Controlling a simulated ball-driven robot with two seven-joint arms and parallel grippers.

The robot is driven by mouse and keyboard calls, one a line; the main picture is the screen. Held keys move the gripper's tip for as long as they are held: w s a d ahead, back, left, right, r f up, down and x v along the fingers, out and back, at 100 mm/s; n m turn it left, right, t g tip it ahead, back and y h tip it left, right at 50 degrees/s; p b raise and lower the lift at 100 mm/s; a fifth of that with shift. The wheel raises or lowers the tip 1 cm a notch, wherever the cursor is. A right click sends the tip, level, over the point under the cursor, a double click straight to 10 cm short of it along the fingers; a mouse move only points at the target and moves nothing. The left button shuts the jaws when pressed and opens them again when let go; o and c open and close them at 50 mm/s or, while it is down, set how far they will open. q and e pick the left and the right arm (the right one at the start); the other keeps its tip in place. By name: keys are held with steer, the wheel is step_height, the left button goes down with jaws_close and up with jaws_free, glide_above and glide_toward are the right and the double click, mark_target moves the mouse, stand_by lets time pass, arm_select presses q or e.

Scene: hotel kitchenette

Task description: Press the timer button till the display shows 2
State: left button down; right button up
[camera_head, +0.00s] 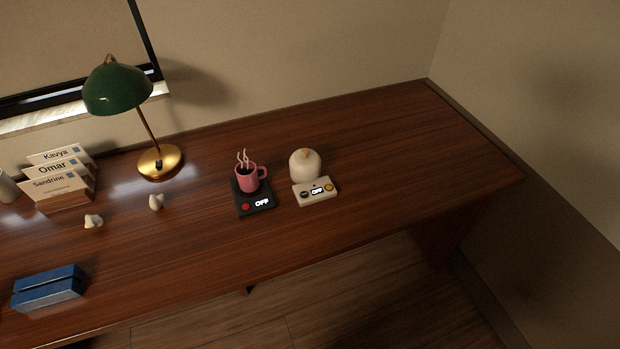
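A small cream device (315,191) stands on the right half of the wooden desk. Its front panel has a small display (317,190) that reads OFF, a dark button (305,194) on the left and a yellow button (328,187) on the right. A rounded cream body (305,165) rises behind the panel. To its left, a black warmer pad (254,205) also reads OFF and has a red button (245,207). A pink mug (250,178) with steam marks stands on that pad. I cannot tell which device the task calls the timer. Neither gripper is in view.
A green lamp (118,90) with a brass base stands at the back left. Name cards (52,168) sit in a holder at the left. The desk's right end is clear.

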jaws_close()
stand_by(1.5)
